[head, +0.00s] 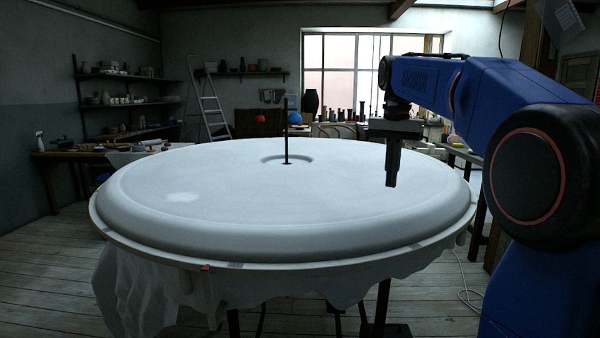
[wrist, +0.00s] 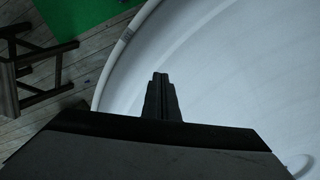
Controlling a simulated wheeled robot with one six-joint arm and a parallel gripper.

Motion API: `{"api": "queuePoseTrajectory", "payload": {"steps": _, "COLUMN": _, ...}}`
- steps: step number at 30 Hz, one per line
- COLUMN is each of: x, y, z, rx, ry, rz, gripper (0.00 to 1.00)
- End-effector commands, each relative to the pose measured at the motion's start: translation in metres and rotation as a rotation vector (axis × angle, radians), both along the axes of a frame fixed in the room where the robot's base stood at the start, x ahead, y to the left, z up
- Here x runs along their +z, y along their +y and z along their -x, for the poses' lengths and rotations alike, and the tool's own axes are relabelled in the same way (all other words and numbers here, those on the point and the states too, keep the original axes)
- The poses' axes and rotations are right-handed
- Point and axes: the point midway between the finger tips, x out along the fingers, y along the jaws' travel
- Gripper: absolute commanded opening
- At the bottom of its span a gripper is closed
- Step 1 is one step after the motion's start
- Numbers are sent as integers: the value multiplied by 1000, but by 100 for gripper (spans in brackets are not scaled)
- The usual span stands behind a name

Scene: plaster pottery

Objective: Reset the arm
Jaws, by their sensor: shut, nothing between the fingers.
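My blue arm reaches in from the right in the head view. My gripper (head: 390,184) hangs pointing down over the right part of the round white plaster disc (head: 240,200). Its dark fingers are together with nothing between them. In the wrist view my gripper (wrist: 160,76) also shows shut and empty, with the disc (wrist: 225,70) beneath it. The fingertips look apart from the disc's surface, but the exact height is hard to tell.
A thin black rod (head: 286,140) stands upright at the disc's central hollow. White cloth (head: 140,285) hangs below the rim. A dark wooden stool (wrist: 30,75) and a green patch (wrist: 85,25) lie beyond the disc's edge. A stepladder (head: 210,105) stands behind. Floor in front is clear.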

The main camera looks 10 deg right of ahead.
Motion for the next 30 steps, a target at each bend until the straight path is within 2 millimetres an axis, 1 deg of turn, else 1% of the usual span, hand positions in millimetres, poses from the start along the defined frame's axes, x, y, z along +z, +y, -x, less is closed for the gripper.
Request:
{"api": "queuePoseTrajectory", "payload": {"steps": 5, "x": -14, "y": 0, "z": 1, "rx": -1, "ry": 2, "rz": -1, "gripper": 0}}
{"api": "queuePoseTrajectory", "payload": {"steps": 15, "x": -50, "y": 0, "z": 0, "rx": 0, "ry": 1, "rz": 0, "gripper": 0}}
{"api": "queuePoseTrajectory", "payload": {"steps": 18, "x": -57, "y": 0, "z": 0, "rx": 0, "ry": 1, "rz": -1, "gripper": 0}}
{"api": "queuePoseTrajectory", "payload": {"steps": 23, "x": -63, "y": 0, "z": 0, "rx": 0, "ry": 0, "rz": 0, "gripper": 0}}
{"api": "queuePoseTrajectory", "payload": {"steps": 30, "x": -64, "y": 0, "z": 0, "rx": 0, "ry": 0, "rz": 0, "gripper": 0}}
